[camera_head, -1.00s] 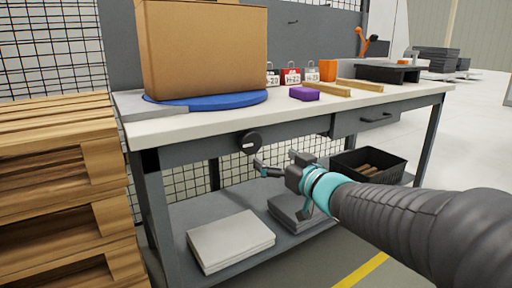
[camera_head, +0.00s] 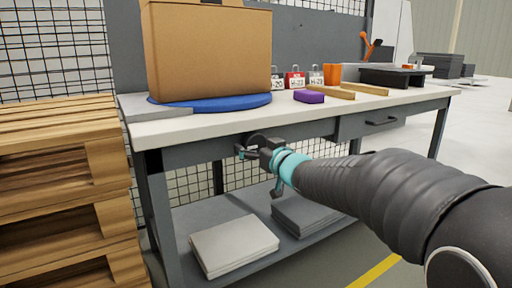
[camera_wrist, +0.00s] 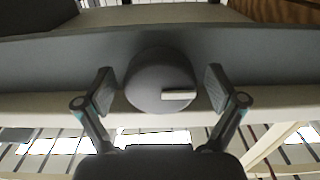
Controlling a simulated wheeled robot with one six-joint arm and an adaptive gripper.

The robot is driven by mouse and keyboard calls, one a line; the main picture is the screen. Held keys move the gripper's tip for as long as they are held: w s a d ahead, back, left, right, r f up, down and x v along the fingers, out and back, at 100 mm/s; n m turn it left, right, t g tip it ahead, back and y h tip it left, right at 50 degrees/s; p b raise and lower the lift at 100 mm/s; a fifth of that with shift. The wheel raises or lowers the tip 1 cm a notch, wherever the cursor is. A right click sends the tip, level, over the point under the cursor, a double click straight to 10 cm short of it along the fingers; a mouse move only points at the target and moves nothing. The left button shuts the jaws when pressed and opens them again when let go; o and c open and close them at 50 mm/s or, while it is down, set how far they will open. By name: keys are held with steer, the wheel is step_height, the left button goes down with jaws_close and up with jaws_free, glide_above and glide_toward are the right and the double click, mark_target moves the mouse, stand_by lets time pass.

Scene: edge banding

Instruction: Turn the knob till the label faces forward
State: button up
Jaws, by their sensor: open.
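A round dark knob (camera_wrist: 150,72) with a short white bar off its centre sits on the grey front rail of the workbench. In the wrist view my gripper (camera_wrist: 158,86) is open, with one finger on each side of the knob; small gaps seem to show between fingers and knob. In the head view my gripper (camera_head: 249,148) is at the rail and hides most of the knob. A large brown cardboard box (camera_head: 210,50) stands on a blue turntable (camera_head: 225,104) above the knob. No label shows on the visible box faces.
Wooden pallets (camera_head: 60,170) are stacked left of the bench. A purple block (camera_head: 308,96), wooden strips and several tagged padlocks lie on the white benchtop (camera_head: 190,125). A drawer (camera_head: 380,120) is at the right. Grey panels (camera_head: 235,243) lie on the lower shelf.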

steer(key=shift+d, duration=0.1)
steer(key=c, duration=1.1)
steer(key=shift+r+m+p, duration=0.1)
steer(key=shift+m+p, duration=0.2)
steer(key=shift+p, duration=0.2)
steer(key=shift+r+p, duration=0.1)
steer(key=shift+p, duration=0.3)
steer(key=m+p, duration=0.2)
steer(key=p, duration=0.1)
steer(key=m+p, duration=0.4)
steer(key=shift+m, duration=0.3)
